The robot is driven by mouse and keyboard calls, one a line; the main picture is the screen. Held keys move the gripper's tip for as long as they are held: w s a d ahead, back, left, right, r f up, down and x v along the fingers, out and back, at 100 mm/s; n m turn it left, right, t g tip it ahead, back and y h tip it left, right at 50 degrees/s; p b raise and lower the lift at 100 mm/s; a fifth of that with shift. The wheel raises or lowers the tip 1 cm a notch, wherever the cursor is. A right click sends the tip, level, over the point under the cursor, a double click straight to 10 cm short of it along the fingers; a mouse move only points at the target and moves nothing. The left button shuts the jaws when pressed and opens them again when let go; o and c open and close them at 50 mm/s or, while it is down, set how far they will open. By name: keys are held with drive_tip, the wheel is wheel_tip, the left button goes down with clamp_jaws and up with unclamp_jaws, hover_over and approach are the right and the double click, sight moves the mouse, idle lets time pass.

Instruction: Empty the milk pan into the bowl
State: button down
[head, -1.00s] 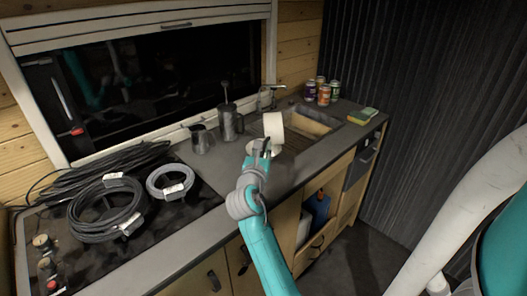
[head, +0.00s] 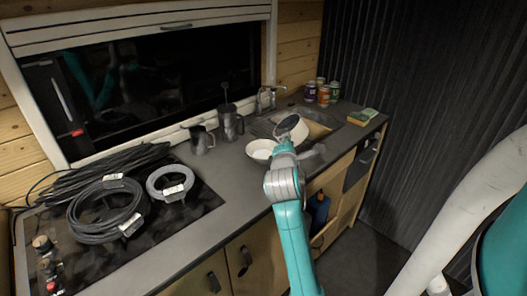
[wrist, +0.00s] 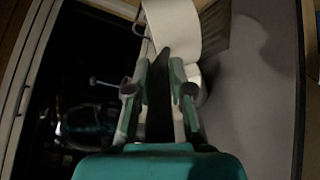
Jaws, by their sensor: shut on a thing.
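The white milk pan (head: 299,130) is held up in the head view, strongly tilted, with a dark round face showing. My gripper (head: 286,146) is shut on its dark handle (wrist: 158,95), which runs between the fingers in the wrist view. The pan's white side (wrist: 172,27) shows beyond the fingertips there. The pale bowl (head: 260,148) stands upright on the counter, just left of the pan and gripper. A lighter patch shows inside it; I cannot tell what it is. The inside of the pan is not clear.
A metal jug (head: 201,140) and a French press (head: 230,124) stand left of the bowl. The sink (head: 318,127) and tap are behind the pan. Cans (head: 323,94) and a sponge (head: 363,116) lie farther right. Cable coils (head: 108,210) cover the hob. The front counter is clear.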

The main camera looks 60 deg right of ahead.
drive_tip(key=s+d+f+m+t+y, duration=0.1)
drive_tip(key=s+d+f+m, duration=0.3)
drive_tip(key=s+f+m, duration=0.2)
drive_tip(key=shift+s+d+m+b, duration=0.2)
drive_tip(key=shift+s+m+b, duration=0.1)
drive_tip(key=shift+s+b, duration=0.2)
drive_tip(key=shift+r, duration=0.1)
idle(0.7)
